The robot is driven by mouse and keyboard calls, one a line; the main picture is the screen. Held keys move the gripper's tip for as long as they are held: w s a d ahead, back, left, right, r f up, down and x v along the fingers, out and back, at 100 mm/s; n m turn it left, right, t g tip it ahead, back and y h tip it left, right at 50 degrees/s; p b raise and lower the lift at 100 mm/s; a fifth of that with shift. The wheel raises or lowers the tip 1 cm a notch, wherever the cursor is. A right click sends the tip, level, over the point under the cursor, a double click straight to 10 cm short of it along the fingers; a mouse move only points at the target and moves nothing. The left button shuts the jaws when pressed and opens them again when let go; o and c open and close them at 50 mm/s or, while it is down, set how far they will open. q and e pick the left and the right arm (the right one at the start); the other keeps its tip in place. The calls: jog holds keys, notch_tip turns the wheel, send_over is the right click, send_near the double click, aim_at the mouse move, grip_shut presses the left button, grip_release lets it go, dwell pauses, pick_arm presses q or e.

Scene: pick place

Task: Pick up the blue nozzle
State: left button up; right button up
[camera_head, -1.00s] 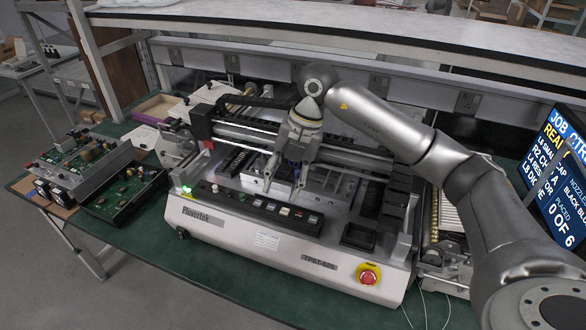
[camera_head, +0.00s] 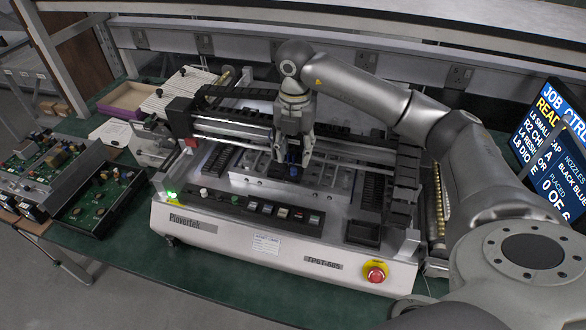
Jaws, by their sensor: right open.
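A small dark blue piece, which looks like the blue nozzle (camera_head: 292,157), shows between the fingers of my right gripper (camera_head: 293,159). My right gripper points down over the middle of the placement machine (camera_head: 250,220), near its gantry rail. Its fingers are apart, one on each side of the blue piece. I cannot tell whether they touch it. The lower end of the nozzle and what it rests in are too small to make out. My left gripper is not in view.
The gantry rail (camera_head: 240,130) runs close beside the gripper. A red stop button (camera_head: 375,273) sits at the machine's front right. Circuit boards (camera_head: 98,200) lie on the green bench at left. A monitor (camera_head: 555,155) stands at right, near my right arm.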

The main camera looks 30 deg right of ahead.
aim_at(293, 168)
notch_tip(293, 168, down, 4)
jog(key=p, duration=0.2)
jog(key=shift+a+p, duration=0.15)
jog(key=shift+p, duration=0.15)
jog(key=shift+f, duration=0.35)
jog(key=shift+w+f, duration=0.1)
jog(key=shift+f, duration=0.1)
jog(key=c, duration=0.7)
jog(key=shift+c, duration=0.8)
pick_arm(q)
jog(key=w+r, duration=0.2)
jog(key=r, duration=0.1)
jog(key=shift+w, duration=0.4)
